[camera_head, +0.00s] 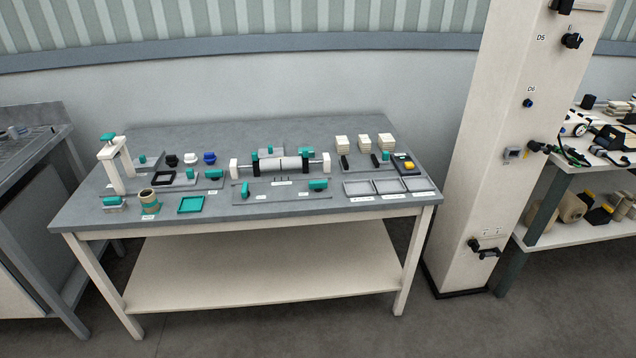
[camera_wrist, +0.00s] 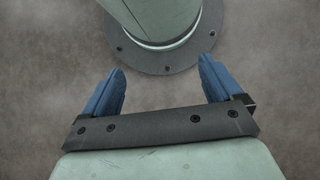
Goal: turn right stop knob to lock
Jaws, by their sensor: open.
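The table in the head view carries an unwind fixture with a white paper roll (camera_head: 284,164) on a horizontal shaft between two white stands. A teal knob (camera_head: 318,184) sits on the flat plate in front, toward the right. Another teal knob (camera_head: 244,189) sits on the same plate at its left end. I cannot tell from this distance which way either knob is turned, and the labels beside them are too small to read. My gripper (camera_wrist: 160,88) shows only in the wrist view, with its two blue fingers apart and nothing between them. It is above the floor, away from the table.
The grey table top (camera_head: 370,142) holds small trays (camera_head: 358,188), pale stacked blocks (camera_head: 363,141) and a white stand (camera_head: 108,160) at left. A white column (camera_head: 475,180) rises right of the table. A shelf with tools stands farther right. Bare floor lies in front.

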